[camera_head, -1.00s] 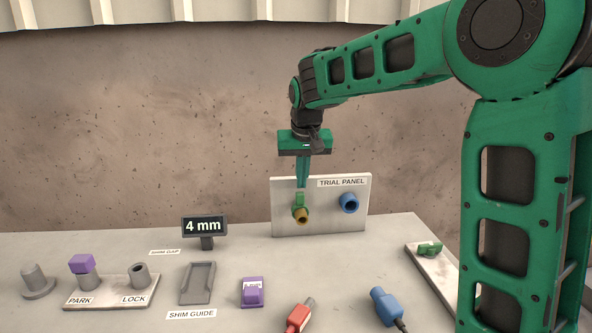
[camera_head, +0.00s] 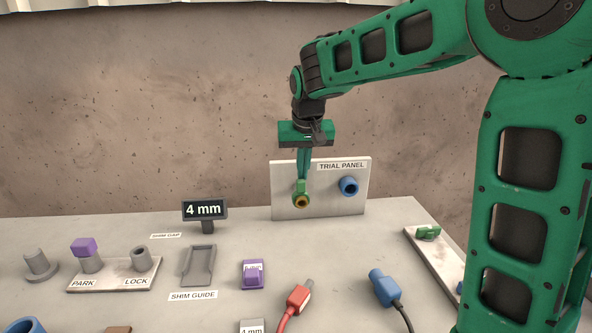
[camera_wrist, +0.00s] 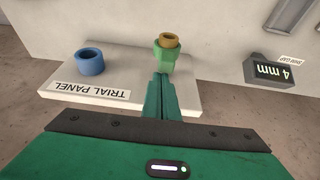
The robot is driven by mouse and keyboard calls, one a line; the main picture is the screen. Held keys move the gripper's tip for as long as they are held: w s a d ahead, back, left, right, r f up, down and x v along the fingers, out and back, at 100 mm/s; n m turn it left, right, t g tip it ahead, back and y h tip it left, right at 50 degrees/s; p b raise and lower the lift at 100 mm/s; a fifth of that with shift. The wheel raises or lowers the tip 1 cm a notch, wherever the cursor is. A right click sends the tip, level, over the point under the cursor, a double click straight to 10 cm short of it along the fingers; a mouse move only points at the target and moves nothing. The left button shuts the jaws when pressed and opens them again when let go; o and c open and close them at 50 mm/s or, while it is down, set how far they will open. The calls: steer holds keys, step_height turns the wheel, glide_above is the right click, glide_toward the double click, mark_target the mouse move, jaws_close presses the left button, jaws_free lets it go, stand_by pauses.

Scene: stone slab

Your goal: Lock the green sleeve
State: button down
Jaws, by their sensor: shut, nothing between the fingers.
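The green sleeve (camera_head: 301,188) sits around a yellow-brown socket on the trial panel (camera_head: 327,205), left of a blue socket (camera_head: 348,186). In the wrist view the green sleeve (camera_wrist: 165,57) shows a raised tab on the side toward my fingers. My gripper (camera_head: 303,177) points down from above, its shut fingertips at the top of the sleeve. In the wrist view my gripper (camera_wrist: 162,76) has its fingers together with nothing between them, touching or very close to the tab; I cannot tell which.
A 4 mm display (camera_head: 205,210) stands left of the panel. In front are a shim guide (camera_head: 199,265), a PARK/LOCK base (camera_head: 112,275) with a purple block, a red plug (camera_head: 298,297) and a blue plug (camera_head: 382,287). A board (camera_head: 440,260) with a green piece lies right.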

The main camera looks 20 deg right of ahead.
steer(key=shift+f, duration=0.1)
steer(key=shift+s, duration=0.1)
steer(key=v, duration=1)
steer(key=shift+d, duration=0.1)
steer(key=s+d+f+m+g, duration=0.1)
steer(key=s+d+f, duration=0.3)
steer(key=s+d, duration=0.5)
steer(key=s+d+f+m+g, duration=0.1)
steer(key=s+f, duration=0.3)
steer(key=s, duration=0.5)
steer(key=s+d+f+m+g, duration=0.1)
steer(key=s+d+f, duration=0.2)
steer(key=s, duration=0.6)
steer(key=s+d+f+m+y, duration=0.1)
steer(key=s+d+f, duration=0.2)
steer(key=s+f, duration=0.4)
steer(key=shift+s+g, duration=0.4)
steer(key=shift+s, duration=0.5)
steer(key=shift+d, duration=0.1)
